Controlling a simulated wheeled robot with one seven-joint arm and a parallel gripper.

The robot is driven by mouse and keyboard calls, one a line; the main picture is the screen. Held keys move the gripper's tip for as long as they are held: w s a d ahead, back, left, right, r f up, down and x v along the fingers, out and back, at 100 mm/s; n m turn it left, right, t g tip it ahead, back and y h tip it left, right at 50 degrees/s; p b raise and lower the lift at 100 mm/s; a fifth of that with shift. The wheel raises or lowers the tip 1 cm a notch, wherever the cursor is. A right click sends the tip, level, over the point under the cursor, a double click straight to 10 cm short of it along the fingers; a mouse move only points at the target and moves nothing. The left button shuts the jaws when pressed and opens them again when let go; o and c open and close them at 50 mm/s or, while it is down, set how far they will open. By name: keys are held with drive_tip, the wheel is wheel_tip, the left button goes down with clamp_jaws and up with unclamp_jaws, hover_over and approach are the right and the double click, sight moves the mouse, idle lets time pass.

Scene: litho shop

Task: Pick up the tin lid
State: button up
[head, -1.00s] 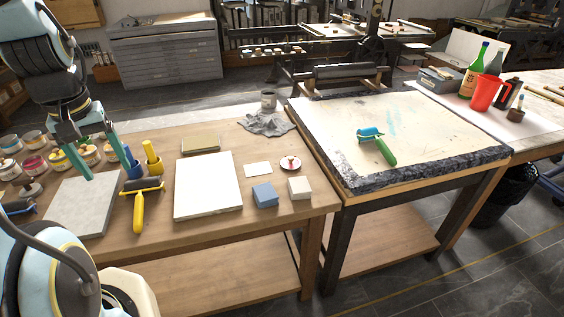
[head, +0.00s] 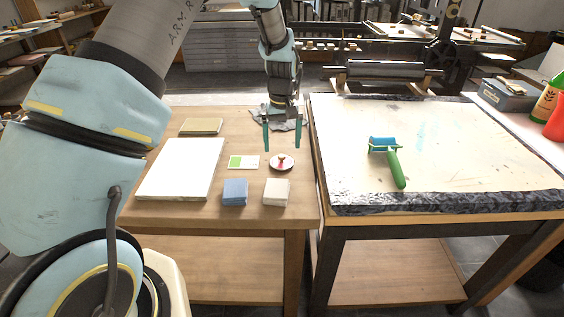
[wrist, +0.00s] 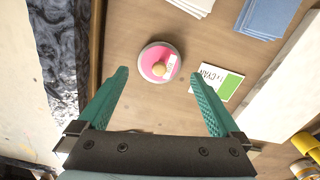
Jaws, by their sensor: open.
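The tin lid (head: 282,162) is a small round disc with a pale rim, a pink-red top and a small knob. It lies flat on the wooden bench near its right edge. In the wrist view the tin lid (wrist: 160,63) shows its tan knob and a small white label, just beyond the fingertips and between their lines. My gripper (head: 283,150) is above the bench over the lid, pointing down, with its teal fingers apart and nothing between them. The open fingers also show in the wrist view (wrist: 158,82), not touching the lid.
A white and green card (head: 244,162) lies left of the lid. A white slab (head: 181,169) lies further left. The press table with a green-handled roller (head: 389,160) stands at right.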

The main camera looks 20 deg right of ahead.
sight(282, 157)
drive_tip(key=shift+w+f+p, duration=0.2)
drive_tip(key=shift+f+p, duration=0.95)
drive_tip(key=shift+f, duration=1.95)
drive_tip(key=c, duration=1)
drive_tip(key=shift+d+r, duration=0.1)
drive_tip(key=shift+r, duration=0.05)
